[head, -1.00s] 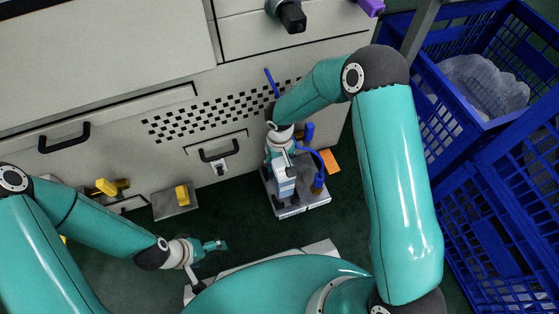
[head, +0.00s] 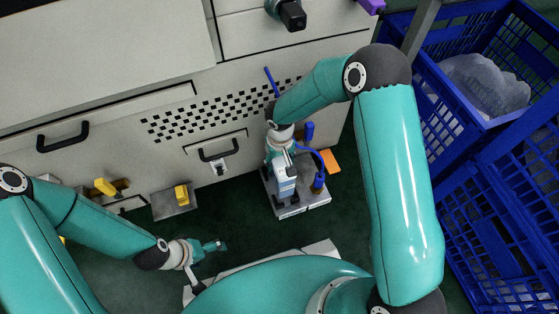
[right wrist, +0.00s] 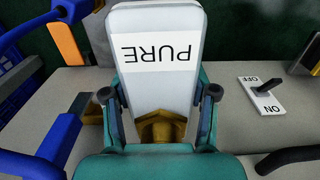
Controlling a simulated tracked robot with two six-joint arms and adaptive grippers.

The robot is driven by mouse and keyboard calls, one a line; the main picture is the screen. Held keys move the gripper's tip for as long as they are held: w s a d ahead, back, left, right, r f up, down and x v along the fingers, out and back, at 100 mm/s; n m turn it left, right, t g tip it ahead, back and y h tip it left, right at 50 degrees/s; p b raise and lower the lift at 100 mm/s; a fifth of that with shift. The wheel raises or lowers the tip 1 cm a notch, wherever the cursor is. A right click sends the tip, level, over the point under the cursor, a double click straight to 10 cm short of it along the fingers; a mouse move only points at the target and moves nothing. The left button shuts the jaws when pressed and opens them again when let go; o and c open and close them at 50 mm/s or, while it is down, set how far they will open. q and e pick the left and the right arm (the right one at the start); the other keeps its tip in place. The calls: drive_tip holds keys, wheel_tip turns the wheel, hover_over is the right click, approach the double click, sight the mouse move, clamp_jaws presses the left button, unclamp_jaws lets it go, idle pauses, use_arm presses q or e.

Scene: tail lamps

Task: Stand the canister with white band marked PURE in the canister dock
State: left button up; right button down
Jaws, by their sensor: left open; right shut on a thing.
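The canister (right wrist: 155,85) is pale grey with a white band marked PURE, which reads upside down in the right wrist view. My right gripper (right wrist: 160,98) is shut on it, one finger on each side. In the head view the canister (head: 286,187) is at the right gripper (head: 284,168), over a grey base unit (head: 318,198) on the floor. A brass-coloured fitting (right wrist: 162,131) shows close to the canister's near end. Whether the canister touches the unit, and which part is the dock, I cannot tell. My left gripper (head: 221,245) is open and empty, away to the left.
An OFF/ON switch (right wrist: 264,96) is on the grey surface. A blue hose (head: 319,166) rises beside the canister. An orange piece (head: 330,161) lies behind. A grey cabinet (head: 115,130) is behind, and blue crates (head: 447,95) stand at right.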

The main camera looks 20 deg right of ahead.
drive_tip(key=shift+b, duration=0.3)
drive_tip(key=shift+f, duration=0.2)
drive_tip(key=shift+f+b, duration=1.3)
drive_tip(key=shift+b, duration=0.6)
idle(0.4)
drive_tip(key=shift+f+b, duration=0.6)
